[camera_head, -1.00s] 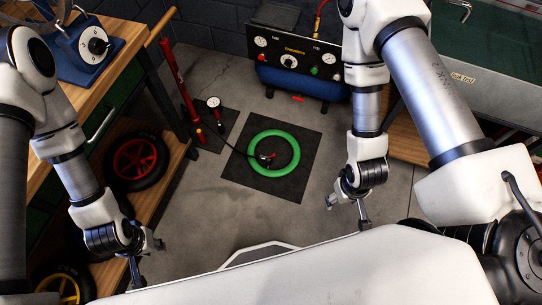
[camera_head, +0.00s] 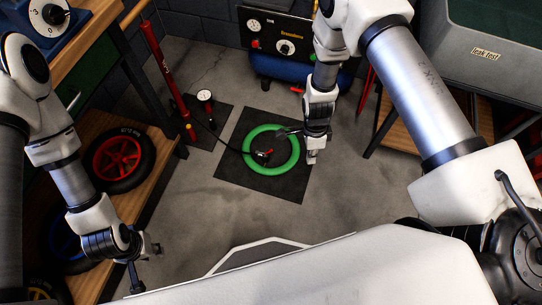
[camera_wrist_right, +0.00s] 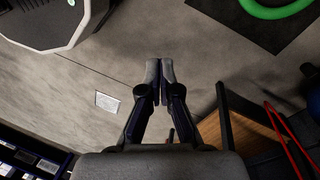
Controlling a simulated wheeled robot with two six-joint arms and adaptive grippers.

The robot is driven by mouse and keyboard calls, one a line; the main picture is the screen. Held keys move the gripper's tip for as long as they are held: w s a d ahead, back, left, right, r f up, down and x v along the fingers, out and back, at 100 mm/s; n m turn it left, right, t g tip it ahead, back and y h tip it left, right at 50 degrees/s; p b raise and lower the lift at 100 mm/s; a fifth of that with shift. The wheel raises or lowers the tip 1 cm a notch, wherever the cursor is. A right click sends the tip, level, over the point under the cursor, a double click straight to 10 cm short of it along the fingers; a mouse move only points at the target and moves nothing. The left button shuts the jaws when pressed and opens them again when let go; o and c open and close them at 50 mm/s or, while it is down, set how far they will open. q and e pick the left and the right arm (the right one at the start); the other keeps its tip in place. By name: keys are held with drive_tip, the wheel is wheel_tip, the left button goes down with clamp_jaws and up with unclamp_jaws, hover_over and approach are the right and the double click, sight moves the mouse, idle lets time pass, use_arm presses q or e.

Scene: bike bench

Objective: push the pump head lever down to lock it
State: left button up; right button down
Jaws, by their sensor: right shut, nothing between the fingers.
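A green tyre ring (camera_head: 247,150) lies on a dark mat (camera_head: 240,185) on the floor. The pump head with a red lever (camera_head: 265,154) is at the ring's inner side, joined by a black hose; it is too small to tell how the lever stands. My left gripper (camera_head: 136,277) hangs at the lower left, away from the ring.
A red floor pump (camera_head: 155,60) with a gauge (camera_head: 205,97) stands left of the mat. A blue compressor (camera_head: 290,67) is at the back. A bench with wheels (camera_head: 120,158) is on the left. A grey tank (camera_head: 485,65) stands at the right. Floor in front of the mat is clear.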

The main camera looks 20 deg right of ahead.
drive_tip(key=w+a+f+m+t+b, duration=0.1)
drive_tip(key=w+a+f+b, duration=0.1)
drive_tip(key=w+f+b, duration=0.8)
drive_tip(key=w+a+f+m+t+b, duration=0.1)
drive_tip(key=w+a+f+b, duration=0.2)
drive_tip(key=w+f+b, duration=0.8)
wheel_tip(320, 180, down, 2)
drive_tip(key=b, duration=0.5)
drive_tip(key=shift+t+y+b, duration=0.3)
drive_tip(key=shift+t+y, duration=0.1)
drive_tip(key=shift+w+a+f, duration=0.1)
